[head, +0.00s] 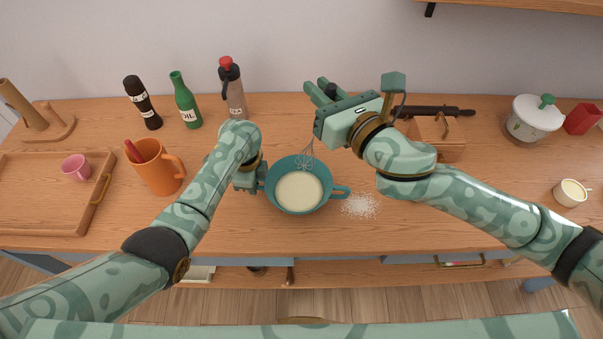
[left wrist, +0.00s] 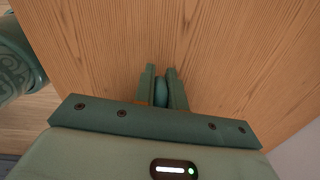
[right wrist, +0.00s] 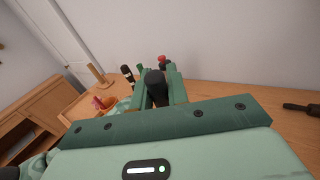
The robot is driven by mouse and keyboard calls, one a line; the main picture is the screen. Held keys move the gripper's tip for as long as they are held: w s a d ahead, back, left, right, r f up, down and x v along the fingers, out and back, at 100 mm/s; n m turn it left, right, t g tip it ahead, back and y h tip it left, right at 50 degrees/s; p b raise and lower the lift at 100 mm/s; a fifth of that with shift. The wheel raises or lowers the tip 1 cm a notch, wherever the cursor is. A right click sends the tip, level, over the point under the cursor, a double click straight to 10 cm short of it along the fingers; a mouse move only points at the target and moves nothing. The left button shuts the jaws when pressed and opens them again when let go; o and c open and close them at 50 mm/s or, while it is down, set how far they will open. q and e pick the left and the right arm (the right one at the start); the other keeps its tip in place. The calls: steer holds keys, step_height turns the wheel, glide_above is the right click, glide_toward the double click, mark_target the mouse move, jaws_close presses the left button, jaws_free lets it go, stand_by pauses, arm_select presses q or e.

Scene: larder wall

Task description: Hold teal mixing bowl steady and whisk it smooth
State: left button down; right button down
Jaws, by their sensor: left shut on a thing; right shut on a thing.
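The teal mixing bowl (head: 284,170) stands upright on the counter with smooth pale batter (head: 299,192) in it. My left gripper (head: 256,184) is at the bowl's left side. In the left wrist view its fingers (left wrist: 161,85) are shut on the bowl's teal handle (left wrist: 161,93). My right gripper (head: 319,91) is above and behind the bowl, shut on the whisk. The whisk's dark handle (right wrist: 156,86) shows between the fingers in the right wrist view. The wire whisk head (head: 305,159) hangs down over the bowl's far part. I cannot tell whether its tip touches the batter.
White grains (head: 360,206) lie spilled right of the bowl. An orange jug (head: 158,171), a green oil bottle (head: 185,104) and a red-capped bottle (head: 234,96) stand left. A wooden box (head: 450,135) is behind my right arm. A lidded white pot (head: 534,120) is far right.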

arm_select(q)
steer(key=c, duration=1.4)
jaws_free()
steer(key=shift+o, duration=0.2)
steer(key=shift+r, duration=0.1)
steer(key=r, duration=1)
steer(key=shift+s+r, duration=0.2)
steer(key=shift+r, duration=0.7)
